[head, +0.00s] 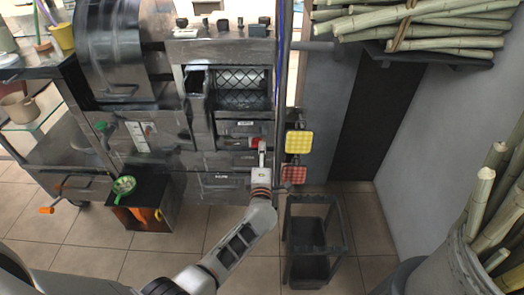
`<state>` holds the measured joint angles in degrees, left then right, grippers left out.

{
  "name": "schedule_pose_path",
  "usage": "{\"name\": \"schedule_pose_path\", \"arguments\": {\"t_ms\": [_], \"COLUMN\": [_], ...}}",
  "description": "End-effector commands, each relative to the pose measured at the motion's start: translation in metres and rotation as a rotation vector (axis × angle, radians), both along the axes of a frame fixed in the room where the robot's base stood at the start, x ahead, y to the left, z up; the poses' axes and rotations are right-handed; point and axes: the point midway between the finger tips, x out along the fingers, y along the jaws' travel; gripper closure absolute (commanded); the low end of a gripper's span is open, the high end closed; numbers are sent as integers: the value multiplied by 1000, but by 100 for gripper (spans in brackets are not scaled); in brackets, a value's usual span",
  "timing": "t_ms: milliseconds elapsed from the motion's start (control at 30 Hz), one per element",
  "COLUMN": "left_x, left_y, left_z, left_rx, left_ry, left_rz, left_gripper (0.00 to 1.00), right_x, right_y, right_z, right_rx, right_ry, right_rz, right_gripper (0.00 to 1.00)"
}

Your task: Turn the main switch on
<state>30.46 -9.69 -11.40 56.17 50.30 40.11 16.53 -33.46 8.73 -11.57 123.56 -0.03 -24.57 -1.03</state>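The metal press (230,160) stands in the middle of the head view. A small red part (254,142), possibly the main switch, shows on its front, low on the right side. My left gripper (262,148) reaches up to the front of the press, with its fingertips right beside the red part. The gripper partly covers that area, so I cannot tell whether it touches the red part or how the switch is set. The fingers look close together, seen edge-on, and their opening is unclear. My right gripper is not in view.
Yellow (298,142) and red (293,174) square pads sit just right of the gripper. A dark open-framed bin (310,250) stands on the floor below them. Cane stalks lie on a shelf (440,57) and in a barrel (455,270). A cart (60,158) stands left.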

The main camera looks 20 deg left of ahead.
Motion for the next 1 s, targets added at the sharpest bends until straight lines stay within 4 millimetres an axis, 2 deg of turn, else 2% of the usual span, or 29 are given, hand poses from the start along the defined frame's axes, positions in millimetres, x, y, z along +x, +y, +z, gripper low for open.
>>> {"name": "schedule_pose_path", "arguments": {"t_ms": [200, 400, 1000], "left_x": [-33, -54, -58], "left_y": [-9, -15, -16], "left_z": [-1, -1, 0], "left_rx": [-1, 0, 3], "left_ry": [3, 2, 1], "left_rz": [2, 1, 0], "left_gripper": [72, 72, 72], "right_x": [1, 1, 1], "right_y": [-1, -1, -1], "right_z": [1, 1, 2], "right_rx": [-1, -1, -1], "right_ry": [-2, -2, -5], "right_rz": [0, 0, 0], "right_gripper": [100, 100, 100]}}
